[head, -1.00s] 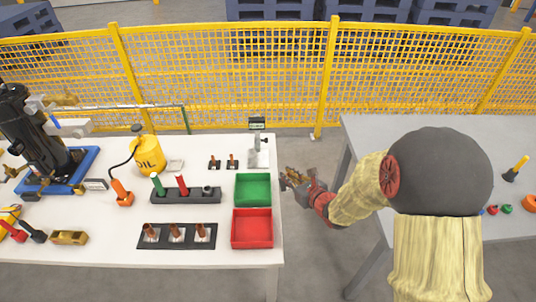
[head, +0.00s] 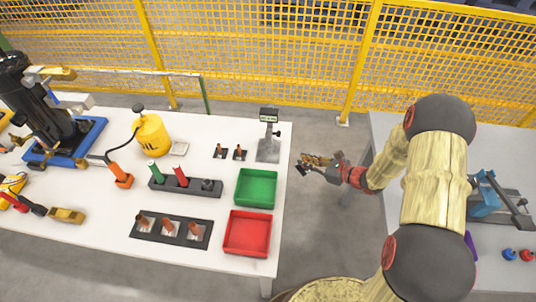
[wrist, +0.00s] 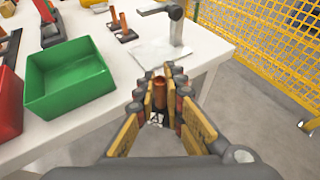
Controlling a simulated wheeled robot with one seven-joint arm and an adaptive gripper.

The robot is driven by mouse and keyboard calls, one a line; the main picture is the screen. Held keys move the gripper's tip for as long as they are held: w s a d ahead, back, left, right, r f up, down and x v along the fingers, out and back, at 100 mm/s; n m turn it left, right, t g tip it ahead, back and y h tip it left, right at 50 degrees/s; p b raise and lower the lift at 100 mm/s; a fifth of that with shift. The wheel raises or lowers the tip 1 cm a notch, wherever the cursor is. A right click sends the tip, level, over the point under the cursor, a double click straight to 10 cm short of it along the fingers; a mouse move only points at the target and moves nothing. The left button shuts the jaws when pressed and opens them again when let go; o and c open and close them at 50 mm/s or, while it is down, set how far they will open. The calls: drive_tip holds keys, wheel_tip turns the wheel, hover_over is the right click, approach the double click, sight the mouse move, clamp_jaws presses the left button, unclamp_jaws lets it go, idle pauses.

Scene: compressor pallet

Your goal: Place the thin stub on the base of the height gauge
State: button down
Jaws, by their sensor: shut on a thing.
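My gripper (head: 308,165) is off the right edge of the white table, level with the gap between the green tray and the height gauge. In the wrist view its fingers (wrist: 160,95) are shut on a copper-brown stub (wrist: 159,90), held roughly upright; its lower end is partly hidden by the fingers. A small white patch with dark marks shows below it. The height gauge (head: 269,128) stands at the table's back right corner, with a grey post and a dark display on top. Its flat base (head: 268,151) looks bare. In the wrist view the base (wrist: 158,52) lies ahead of the fingers, apart from the stub.
A green tray (head: 239,200) and a red tray (head: 228,245) stand along the table's right side. Two stubs in small black holders (head: 220,154) stand left of the gauge. A dark rack (head: 150,231) holds three more. A yellow mesh fence (head: 270,70) runs behind.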

drive_tip(key=shift+s+f+n+g+y, duration=0.15)
drive_tip(key=shift+s+f+n+g, duration=0.1)
drive_tip(key=shift+f, duration=0.2)
drive_tip(key=shift+s+f+n+g+y, duration=0.15)
drive_tip(key=shift+s+f, duration=0.1)
drive_tip(key=shift+f, duration=0.2)
drive_tip(key=shift+w+a+f, duration=0.1)
drive_tip(key=shift+a, duration=0.05)
drive_tip(key=w+a+b, duration=0.1)
drive_tip(key=w+a, duration=0.2)
drive_tip(key=a, duration=0.1)
drive_tip(key=w+a+b, duration=0.1)
drive_tip(key=w+a, duration=0.3)
drive_tip(key=a, duration=0.1)
drive_tip(key=w+a+b, duration=0.2)
drive_tip(key=w+a, duration=0.1)
drive_tip(key=a, duration=0.2)
drive_tip(key=shift+w+f, duration=0.1)
drive_tip(key=shift+w, duration=0.2)
drive_tip(key=shift+w+f+b, duration=0.1)
drive_tip(key=shift+f+b, duration=0.2)
drive_tip(key=shift+b, duration=0.05)
drive_tip(key=shift+d+r, duration=0.1)
drive_tip(key=shift+d, duration=0.05)
drive_tip(key=shift+f, duration=0.2)
drive_tip(key=c, duration=1.9)
unclamp_jaws()
